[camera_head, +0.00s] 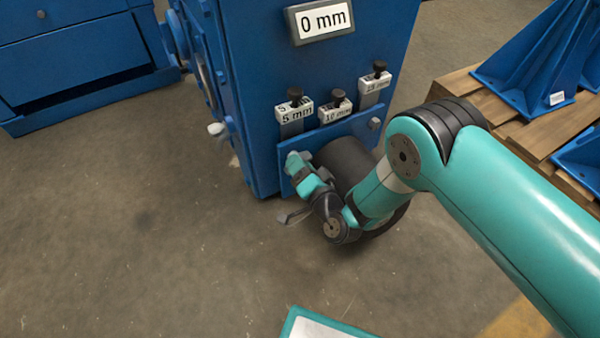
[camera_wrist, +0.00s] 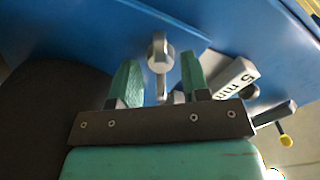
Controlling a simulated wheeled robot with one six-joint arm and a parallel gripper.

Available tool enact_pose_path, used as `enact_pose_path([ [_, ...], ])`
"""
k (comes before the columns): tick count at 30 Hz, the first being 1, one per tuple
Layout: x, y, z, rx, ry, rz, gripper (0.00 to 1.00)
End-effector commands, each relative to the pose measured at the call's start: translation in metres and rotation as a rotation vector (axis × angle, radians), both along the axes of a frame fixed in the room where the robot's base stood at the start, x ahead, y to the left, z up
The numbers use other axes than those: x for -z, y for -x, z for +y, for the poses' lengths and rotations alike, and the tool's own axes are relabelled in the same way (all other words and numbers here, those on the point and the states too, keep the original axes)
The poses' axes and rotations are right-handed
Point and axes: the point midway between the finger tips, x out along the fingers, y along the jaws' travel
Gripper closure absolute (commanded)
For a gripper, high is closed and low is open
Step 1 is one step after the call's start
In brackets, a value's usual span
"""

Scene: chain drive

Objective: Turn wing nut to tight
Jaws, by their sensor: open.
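In the wrist view a grey metal wing nut (camera_wrist: 158,52) sits on the blue panel (camera_wrist: 110,28). One wing points down in the picture, toward my gripper. My gripper (camera_wrist: 160,62) is open, and its two teal fingers stand on either side of the wing nut in the picture. A gap shows on both sides; I cannot tell how deep the fingers reach around it. In the head view my gripper (camera_head: 299,166) is at the lower left of the blue machine's front and hides this nut. A similar grey fastener (camera_head: 374,123) shows at the panel's right end.
A black cylinder (camera_head: 345,160) is close beside my gripper, also in the wrist view (camera_wrist: 45,115). Tagged blocks marked 5 mm (camera_head: 294,116) and 10 mm (camera_head: 335,112) hang above. A grey knob (camera_head: 216,129) is on the machine's left side. Floor at left is clear.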

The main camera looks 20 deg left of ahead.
Motion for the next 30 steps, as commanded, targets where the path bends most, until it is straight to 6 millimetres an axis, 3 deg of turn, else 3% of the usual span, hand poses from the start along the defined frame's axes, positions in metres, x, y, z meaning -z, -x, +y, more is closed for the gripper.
enact_pose_path([
  [10,-0.001,0.000,0.000,0.000,0.000,0.000,0.58],
  [16,0.000,0.000,0.000,0.000,0.000,0.000,1.00],
  [26,0.004,0.000,0.000,0.000,-0.050,0.056,1.00],
  [30,-0.006,0.000,0.000,0.000,-0.140,0.167,1.00],
])
